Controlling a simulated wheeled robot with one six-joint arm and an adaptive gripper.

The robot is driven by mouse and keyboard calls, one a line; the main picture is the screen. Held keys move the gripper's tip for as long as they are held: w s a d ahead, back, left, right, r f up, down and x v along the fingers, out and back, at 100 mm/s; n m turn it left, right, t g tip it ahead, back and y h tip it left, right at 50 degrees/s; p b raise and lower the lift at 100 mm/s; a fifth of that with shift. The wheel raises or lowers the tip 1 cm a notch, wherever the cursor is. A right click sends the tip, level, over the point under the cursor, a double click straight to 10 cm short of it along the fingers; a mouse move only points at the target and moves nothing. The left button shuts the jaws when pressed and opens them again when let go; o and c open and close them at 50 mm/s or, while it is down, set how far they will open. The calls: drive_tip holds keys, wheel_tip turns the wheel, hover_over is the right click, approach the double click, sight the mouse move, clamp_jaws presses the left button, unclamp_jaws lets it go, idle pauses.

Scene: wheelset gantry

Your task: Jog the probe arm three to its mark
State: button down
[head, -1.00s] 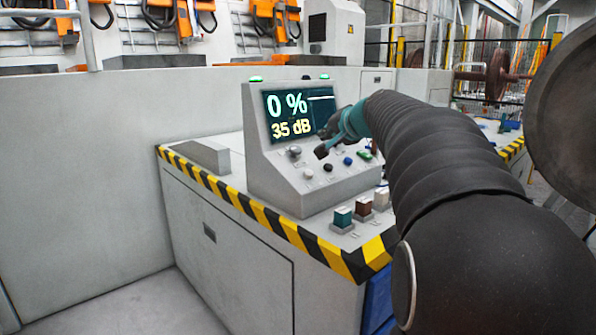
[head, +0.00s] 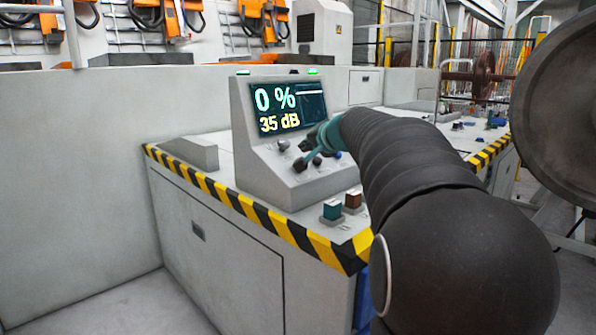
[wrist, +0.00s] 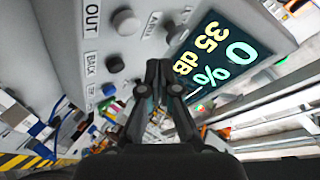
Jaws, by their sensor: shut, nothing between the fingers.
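The grey control console (head: 262,182) stands on a cabinet. Its screen (head: 288,107) reads 0 % and 35 dB, and shows rotated in the wrist view (wrist: 222,55). My gripper (head: 310,158) is at the sloping knob panel. In the wrist view my gripper (wrist: 160,68) is shut with its fingertips together and empty. A blue control (wrist: 108,89) sits lower. Contact with the panel cannot be told. I cannot see the probe arm clearly.
A green button box (head: 332,210) and a brown-red one (head: 353,199) stand at the cabinet's front right. Yellow-black striped edging (head: 262,215) borders the cabinet top. A large dark wheel (head: 560,110) stands at the right. Floor shows at the lower left.

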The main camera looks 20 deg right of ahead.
drive_tip(key=shift+w+a+f+b, duration=0.1)
drive_tip(key=shift+w+f+b, duration=0.2)
drive_tip(key=shift+f+b, duration=0.25)
drive_tip(key=shift+w+a+f+b, duration=0.1)
drive_tip(key=shift+w+f+b, duration=0.2)
drive_tip(key=shift+f, duration=0.45)
drive_tip(key=shift+f, duration=0.1)
idle(0.3)
drive_tip(key=shift+w+a+f+b, duration=0.1)
drive_tip(key=shift+f+b, duration=0.2)
drive_tip(key=shift+b, duration=0.2)
drive_tip(key=shift+w+f+b, duration=0.2)
drive_tip(key=shift+f+b, duration=0.25)
drive_tip(key=shift+f, duration=0.05)
idle(1.5)
drive_tip(key=shift+r, duration=0.15)
idle(3.0)
drive_tip(key=shift+s+r+p, duration=0.35)
drive_tip(key=shift+r+p, duration=0.1)
drive_tip(key=shift+r, duration=0.3)
